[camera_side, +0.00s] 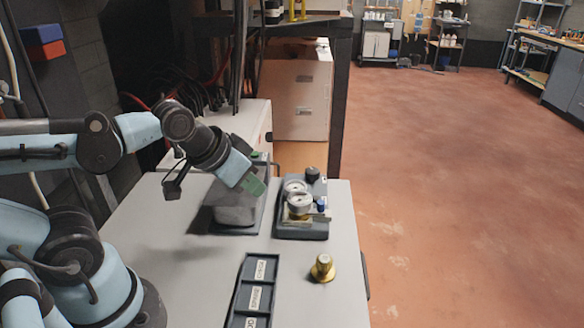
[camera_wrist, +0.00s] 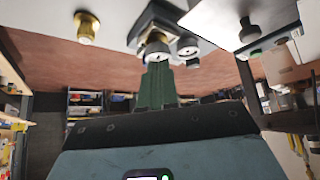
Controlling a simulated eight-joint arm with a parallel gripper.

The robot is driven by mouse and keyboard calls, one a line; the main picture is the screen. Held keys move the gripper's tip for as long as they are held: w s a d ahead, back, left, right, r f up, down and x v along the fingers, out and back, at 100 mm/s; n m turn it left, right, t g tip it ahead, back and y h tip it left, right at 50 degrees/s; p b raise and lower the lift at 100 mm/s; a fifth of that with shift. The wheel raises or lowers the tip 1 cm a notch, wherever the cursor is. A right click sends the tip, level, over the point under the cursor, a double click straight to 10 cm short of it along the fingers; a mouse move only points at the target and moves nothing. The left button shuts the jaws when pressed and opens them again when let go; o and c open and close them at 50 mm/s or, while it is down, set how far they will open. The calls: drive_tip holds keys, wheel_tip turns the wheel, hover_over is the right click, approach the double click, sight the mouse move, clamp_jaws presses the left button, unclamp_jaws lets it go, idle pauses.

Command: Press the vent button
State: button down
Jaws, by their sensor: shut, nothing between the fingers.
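My gripper (camera_side: 258,188) has green fingers, which are shut and empty. In the side view it is tilted down in front of a grey boxy device (camera_side: 236,210) on the table and partly covers it. In the wrist view the shut fingers (camera_wrist: 157,68) point towards a gauge unit with two round dials. That gauge unit (camera_side: 290,228) stands to the right of my gripper in the side view. A small green part (camera_side: 258,156) shows behind my gripper. I cannot tell which part is the vent button, or whether the fingertips touch anything.
A brass fitting (camera_side: 322,270) stands at the table's right side; it also shows in the wrist view (camera_wrist: 87,28). A dark tray with labelled compartments (camera_side: 240,297) lies at the front. A pale cabinet (camera_side: 300,95) stands behind.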

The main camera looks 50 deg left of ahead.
wheel_tip(320, 180, up, 4)
drive_tip(key=m+g, duration=0.7)
drive_tip(key=m, duration=0.2)
hover_over(316, 198)
wheel_tip(316, 198, down, 14)
drive_tip(key=shift+r, duration=0.1)
idle(0.8)
